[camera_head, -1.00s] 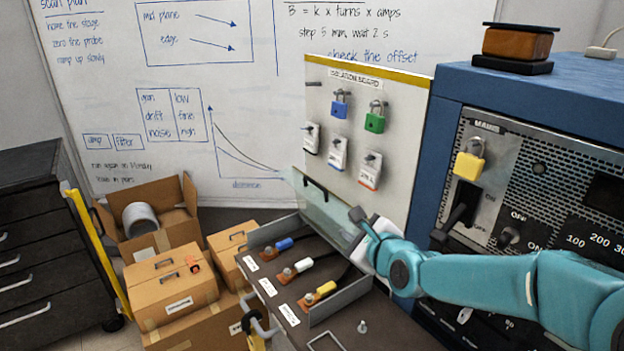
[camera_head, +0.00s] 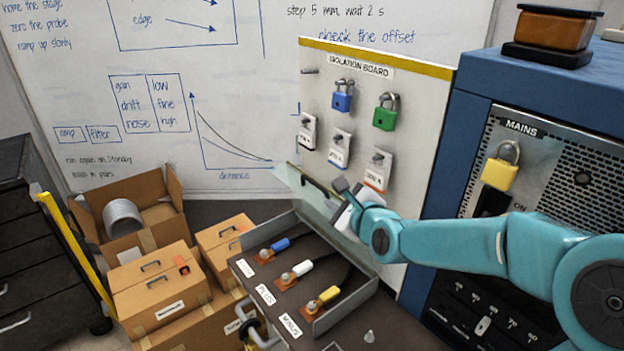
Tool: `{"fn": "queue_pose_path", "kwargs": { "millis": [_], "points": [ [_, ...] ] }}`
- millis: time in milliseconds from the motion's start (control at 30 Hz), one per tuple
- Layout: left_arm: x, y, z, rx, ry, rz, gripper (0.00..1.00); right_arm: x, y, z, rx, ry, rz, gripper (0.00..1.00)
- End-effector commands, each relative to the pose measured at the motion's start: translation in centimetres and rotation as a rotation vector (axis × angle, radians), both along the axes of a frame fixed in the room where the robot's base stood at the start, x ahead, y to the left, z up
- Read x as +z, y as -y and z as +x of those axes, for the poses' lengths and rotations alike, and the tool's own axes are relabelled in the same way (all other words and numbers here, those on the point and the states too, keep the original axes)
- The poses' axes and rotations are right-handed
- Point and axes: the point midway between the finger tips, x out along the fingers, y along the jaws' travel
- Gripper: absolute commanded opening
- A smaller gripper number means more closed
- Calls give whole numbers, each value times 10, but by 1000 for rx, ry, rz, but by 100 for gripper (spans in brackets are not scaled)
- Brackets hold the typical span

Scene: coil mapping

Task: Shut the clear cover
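The clear cover (camera_head: 308,198) stands raised and tilted at the back of the open grey terminal box (camera_head: 345,307). A dark handle (camera_head: 318,186) runs along its upper edge. Inside the box are three terminals with a blue, a white and a yellow cable sleeve. My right gripper (camera_head: 344,190) is at the right end of the cover, close to the handle and the upper edge. I cannot tell whether it touches the cover, and its finger gap does not show clearly. My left gripper is out of view.
The isolation board (camera_head: 415,140) with a blue and a green padlock stands just behind the cover. The blue mains cabinet (camera_head: 455,130) is at the right, behind my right arm. Cardboard boxes (camera_head: 160,285) stand left of the terminal box.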

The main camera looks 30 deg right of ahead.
Motion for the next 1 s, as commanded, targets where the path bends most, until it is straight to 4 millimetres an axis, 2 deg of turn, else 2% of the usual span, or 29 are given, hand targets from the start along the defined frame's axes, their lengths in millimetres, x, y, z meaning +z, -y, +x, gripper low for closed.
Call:
{"fn": "queue_pose_path", "kwargs": {
  "millis": [400, 600, 800, 1000],
  "points": [
    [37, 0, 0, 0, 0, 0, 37, -25, 18, 85, 0, -4, 3, 23],
    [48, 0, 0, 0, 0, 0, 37, -36, 25, 119, 0, -3, 1, 23],
    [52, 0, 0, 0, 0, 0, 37, -41, 28, 134, 0, -1, 0, 23],
    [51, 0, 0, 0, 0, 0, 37, -43, 29, 136, -1, -1, 1, 23]
  ]
}}
